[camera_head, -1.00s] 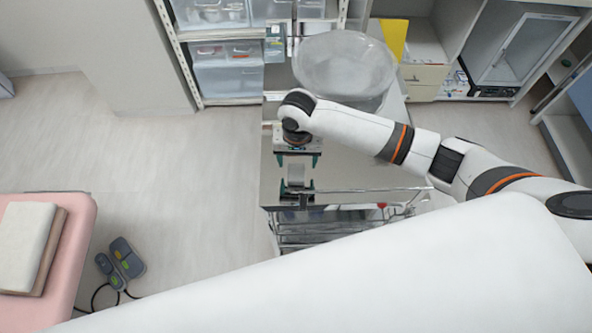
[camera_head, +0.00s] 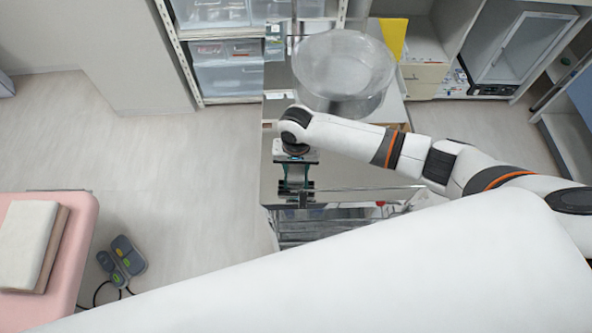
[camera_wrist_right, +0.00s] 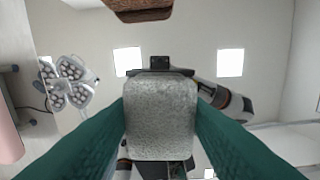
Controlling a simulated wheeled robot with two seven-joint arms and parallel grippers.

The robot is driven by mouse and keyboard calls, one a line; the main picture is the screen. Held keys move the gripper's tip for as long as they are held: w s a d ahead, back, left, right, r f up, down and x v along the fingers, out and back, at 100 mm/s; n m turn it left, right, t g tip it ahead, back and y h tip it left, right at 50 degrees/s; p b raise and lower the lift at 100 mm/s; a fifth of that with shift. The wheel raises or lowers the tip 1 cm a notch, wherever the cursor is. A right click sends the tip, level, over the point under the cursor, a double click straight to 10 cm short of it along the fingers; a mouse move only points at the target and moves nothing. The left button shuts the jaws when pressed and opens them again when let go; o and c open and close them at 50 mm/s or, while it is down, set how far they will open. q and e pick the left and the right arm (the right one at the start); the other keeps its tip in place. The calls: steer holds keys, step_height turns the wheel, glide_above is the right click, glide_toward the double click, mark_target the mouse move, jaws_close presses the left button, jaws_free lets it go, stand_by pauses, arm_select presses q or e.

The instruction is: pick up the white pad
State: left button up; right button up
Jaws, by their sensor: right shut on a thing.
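My right gripper (camera_head: 296,190) points down at the front left of the shiny metal trolley top (camera_head: 345,172). In the right wrist view, its green fingers (camera_wrist_right: 160,122) stand on both sides of the white pad (camera_wrist_right: 160,108), a greyish-white, rough-textured block with rounded corners. The gripper is shut on the pad. In the head view the pad is mostly hidden by the gripper, and I cannot tell whether it is clear of the trolley top. My left gripper is out of view.
A large clear round container (camera_head: 343,75) stands on the trolley behind my right wrist. A metal rail (camera_head: 370,193) runs along the trolley's front. A pink bed (camera_head: 80,225) with a whitish cushion (camera_head: 25,240) is at left.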

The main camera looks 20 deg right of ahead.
mark_target(296, 168)
step_height(296, 168, up, 10)
steer(key=b, duration=0.1)
stand_by(0.4)
